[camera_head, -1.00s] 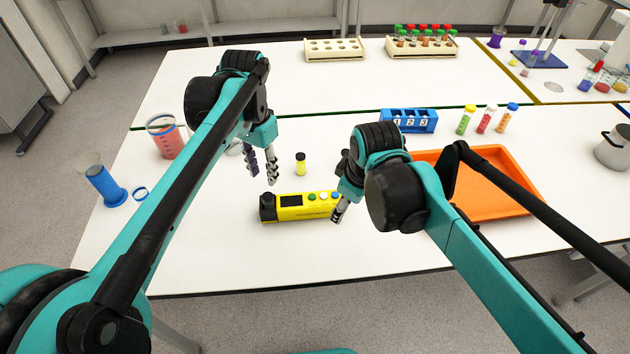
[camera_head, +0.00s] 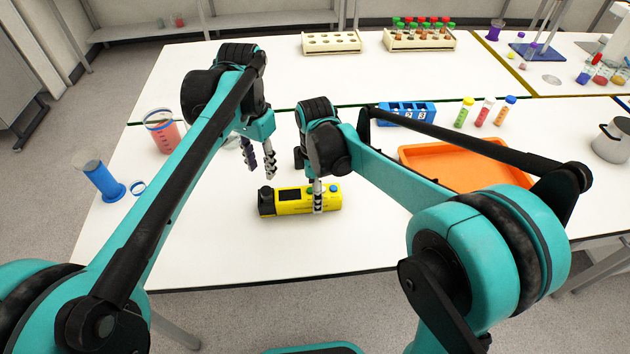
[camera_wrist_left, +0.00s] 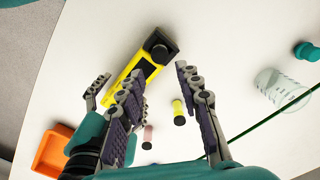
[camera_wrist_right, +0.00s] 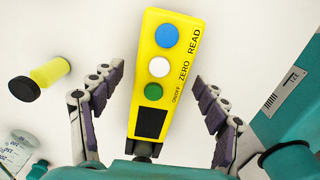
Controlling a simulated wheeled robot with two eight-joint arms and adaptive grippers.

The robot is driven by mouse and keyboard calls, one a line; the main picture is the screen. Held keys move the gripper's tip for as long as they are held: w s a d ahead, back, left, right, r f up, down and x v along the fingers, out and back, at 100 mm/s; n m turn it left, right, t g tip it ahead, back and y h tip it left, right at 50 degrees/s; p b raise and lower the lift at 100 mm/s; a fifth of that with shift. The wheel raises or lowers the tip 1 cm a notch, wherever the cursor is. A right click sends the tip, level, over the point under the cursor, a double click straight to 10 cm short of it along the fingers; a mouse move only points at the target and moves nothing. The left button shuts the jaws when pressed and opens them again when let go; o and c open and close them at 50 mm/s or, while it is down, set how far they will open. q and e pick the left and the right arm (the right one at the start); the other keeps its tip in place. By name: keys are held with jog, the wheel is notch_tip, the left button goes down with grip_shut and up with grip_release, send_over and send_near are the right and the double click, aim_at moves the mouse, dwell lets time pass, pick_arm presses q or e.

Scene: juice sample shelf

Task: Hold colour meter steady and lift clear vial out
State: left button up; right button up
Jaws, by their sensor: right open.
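The yellow colour meter (camera_head: 296,202) lies on the white table, with a screen, coloured buttons and a black end at the left. A round black part (camera_wrist_left: 160,50) sits on that end; I cannot make out a clear vial there. My right gripper (camera_wrist_right: 158,74) is open, with its fingers on either side of the meter's button part; contact is unclear. My left gripper (camera_head: 259,174) is open and empty, above and behind the meter's black end. A yellow vial with a black cap (camera_wrist_right: 50,72) stands beside the meter. A pinkish vial (camera_wrist_left: 148,132) stands near it.
An orange tray (camera_head: 410,157) and a blue numbered rack (camera_head: 407,113) stand at the right, with several capped tubes (camera_head: 485,112). A red-filled beaker (camera_head: 163,132) and a blue cylinder (camera_head: 102,182) stand at the left. The table in front of the meter is clear.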

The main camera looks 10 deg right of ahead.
aim_at(265, 190)
jog(key=shift+f, duration=1)
jog(key=c, duration=1.6)
pick_arm(q)
jog(key=o, duration=0.4)
jog(key=shift+c, duration=0.2)
jog(key=f+n, duration=0.1)
jog(key=n, duration=0.7)
jog(key=f+n, duration=0.1)
jog(key=n, duration=0.6)
jog(key=f+n, duration=0.1)
jog(key=n, duration=0.7)
jog(key=shift+s+a+n, duration=0.25)
jog(key=shift+n, duration=0.05)
jog(key=shift+w+d+f, duration=0.1)
jog(key=shift+w+f, duration=0.05)
jog(key=shift+f, duration=1.25)
jog(key=shift+w+d+f, duration=0.1)
jog(key=shift+f, duration=1.25)
